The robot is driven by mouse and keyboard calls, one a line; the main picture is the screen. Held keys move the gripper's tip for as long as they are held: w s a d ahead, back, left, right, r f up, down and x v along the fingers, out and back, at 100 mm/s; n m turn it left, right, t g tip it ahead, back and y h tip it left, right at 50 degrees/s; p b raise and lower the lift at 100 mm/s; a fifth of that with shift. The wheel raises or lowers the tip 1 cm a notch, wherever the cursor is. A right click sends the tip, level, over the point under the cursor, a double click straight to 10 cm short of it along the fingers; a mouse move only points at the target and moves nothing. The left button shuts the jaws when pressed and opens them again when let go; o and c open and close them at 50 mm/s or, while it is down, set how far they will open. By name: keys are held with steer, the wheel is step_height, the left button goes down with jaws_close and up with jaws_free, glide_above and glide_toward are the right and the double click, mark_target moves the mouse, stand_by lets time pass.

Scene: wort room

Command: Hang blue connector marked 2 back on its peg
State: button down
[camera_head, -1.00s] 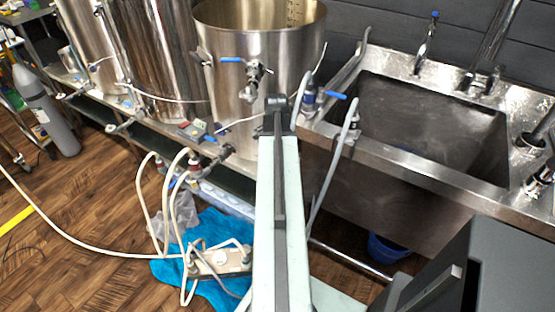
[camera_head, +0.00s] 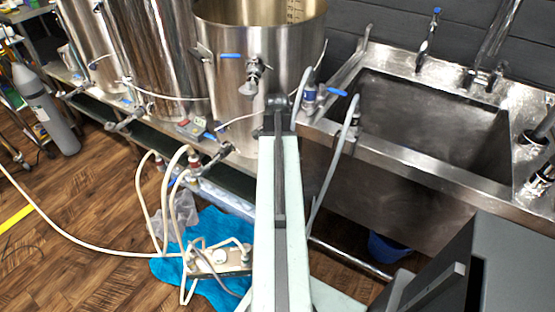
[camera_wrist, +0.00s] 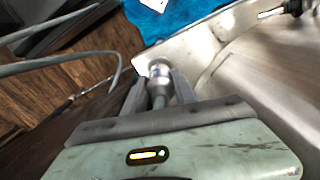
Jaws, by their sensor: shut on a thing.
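My gripper (camera_wrist: 160,88) is shut on a metallic connector with a blue-tinted band (camera_wrist: 158,72), seen between its two fingers in the wrist view. The connector's far end lies over or near a bright metal rim; whether they touch is unclear. In the head view, a connector with a blue band (camera_head: 309,97) and a grey hose shows just right of my arm's top, by the sink's left corner. My arm hides most of the gripper there. I cannot read a mark 2 on any connector, and I cannot make out a peg.
A steel sink (camera_head: 400,178) stands at right, with a grey hose (camera_head: 332,165) over its front rim. A large kettle (camera_head: 230,110) stands behind my arm. White hoses (camera_head: 145,205) and a blue mat (camera_head: 215,225) lie at left. A dark grey box (camera_head: 510,265) is near right.

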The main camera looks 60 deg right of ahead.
steer(key=shift+f+b, duration=0.9)
steer(key=shift+f, duration=0.1)
steer(key=c, duration=0.9)
jaws_free()
steer(key=shift+r, duration=0.1)
step_height(320, 180, up, 8)
steer(key=p, duration=0.8)
steer(key=shift+f, duration=0.2)
